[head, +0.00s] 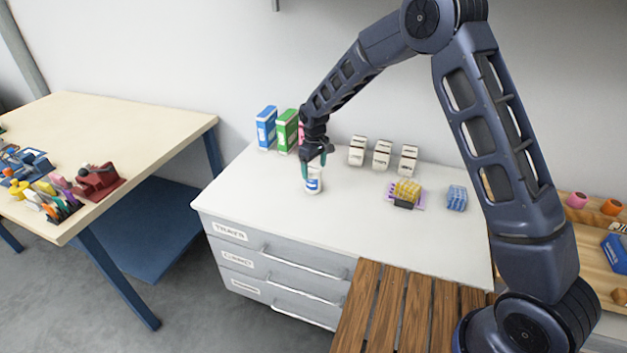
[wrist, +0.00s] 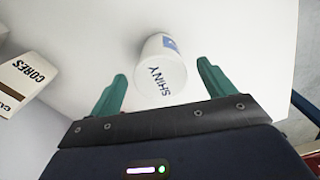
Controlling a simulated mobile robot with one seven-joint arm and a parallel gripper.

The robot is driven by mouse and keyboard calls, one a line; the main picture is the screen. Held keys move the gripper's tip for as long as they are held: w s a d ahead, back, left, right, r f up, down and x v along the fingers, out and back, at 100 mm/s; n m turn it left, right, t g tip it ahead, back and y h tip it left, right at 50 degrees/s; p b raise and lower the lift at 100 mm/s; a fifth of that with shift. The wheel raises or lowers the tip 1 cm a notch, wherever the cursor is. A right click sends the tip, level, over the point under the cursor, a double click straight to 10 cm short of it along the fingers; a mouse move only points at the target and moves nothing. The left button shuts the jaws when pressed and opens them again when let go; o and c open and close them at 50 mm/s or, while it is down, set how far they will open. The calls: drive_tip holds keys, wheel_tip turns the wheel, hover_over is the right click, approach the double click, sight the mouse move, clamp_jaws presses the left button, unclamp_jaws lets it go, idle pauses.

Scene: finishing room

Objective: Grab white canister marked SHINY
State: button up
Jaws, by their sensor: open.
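The white canister (head: 313,183) with a blue label stands upright on the white cabinet top. In the wrist view its white end (wrist: 165,80) reads SHINY, and a bit of the blue label shows beyond. My gripper (head: 316,158) is open just above the canister in the head view. In the wrist view the green fingers of my gripper (wrist: 163,82) lie on either side of the canister, with clear gaps on both sides. I see no contact between fingers and canister.
Blue (head: 266,127) and green (head: 287,130) boxes stand behind to the left, a pink one partly hidden by my arm. White CORES boxes (head: 382,154) stand to the right. A purple tray with yellow items (head: 406,194) and a blue block (head: 457,198) lie farther right.

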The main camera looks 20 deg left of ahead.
sight(314, 179)
drive_tip(key=shift+a+f, duration=0.15)
drive_tip(key=shift+f, duration=2.9)
